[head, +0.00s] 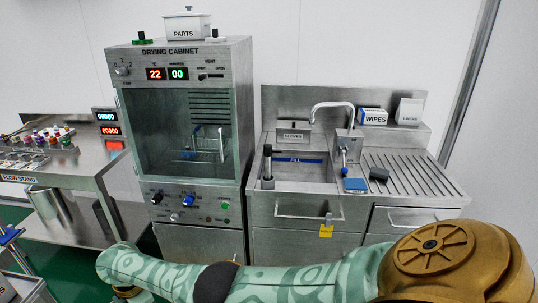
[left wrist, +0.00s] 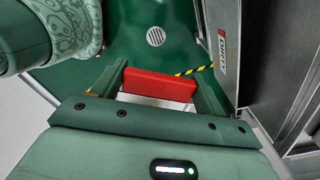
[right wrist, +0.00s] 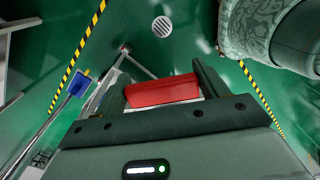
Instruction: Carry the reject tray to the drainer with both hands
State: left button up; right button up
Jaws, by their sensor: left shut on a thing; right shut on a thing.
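The reject tray is not in the head view; only red parts of what appears to be it show in the wrist views. In the left wrist view my left gripper (left wrist: 160,84) is shut on a red piece (left wrist: 158,86), with a pale patch just below it. In the right wrist view my right gripper (right wrist: 162,86) is shut on a similar red piece (right wrist: 162,91). The rest of the tray is hidden behind the grippers. The drainer (head: 412,176), a ridged steel board, is right of the sink in the head view.
A dark block (head: 379,174) and a blue pad (head: 355,185) lie at the drainer's left side. The sink (head: 300,172) has a tall faucet (head: 333,105). Wipes (head: 373,116) and liners (head: 410,111) boxes stand behind. The drying cabinet (head: 190,120) is left of the sink.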

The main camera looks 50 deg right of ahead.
aim_at(420, 176)
jog(key=z, duration=1.7)
jog(key=i+l+z, duration=0.35)
jog(key=l, duration=0.35)
jog(key=i+l+z, duration=0.3)
jog(key=i+l, duration=0.25)
jog(key=l, duration=0.1)
